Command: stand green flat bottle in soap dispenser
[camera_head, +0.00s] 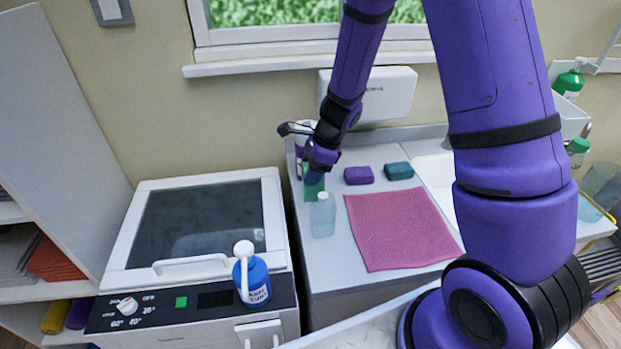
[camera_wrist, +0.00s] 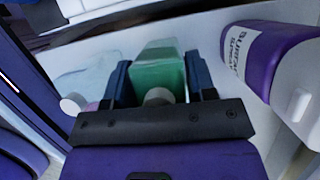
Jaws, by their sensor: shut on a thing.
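My gripper (camera_wrist: 158,90) is shut on a green flat bottle (camera_wrist: 158,72), its pale cap facing the wrist camera. In the head view the green bottle (camera_head: 313,188) shows just below my gripper (camera_head: 318,168), over the back left of the counter; I cannot tell whether it touches the counter. A wall-mounted fitting with a long pale lever (camera_head: 601,62), at the upper right, looks like the soap dispenser, but I cannot be sure. A green bottle (camera_head: 568,83) with a white label is at it.
A clear bottle (camera_head: 322,215) stands close in front of my gripper. A purple labelled bottle (camera_wrist: 262,55) is close on its right in the wrist view. Purple (camera_head: 358,175) and teal (camera_head: 398,171) blocks and a pink towel (camera_head: 400,228) lie rightward. A blue pump bottle (camera_head: 252,275) stands left.

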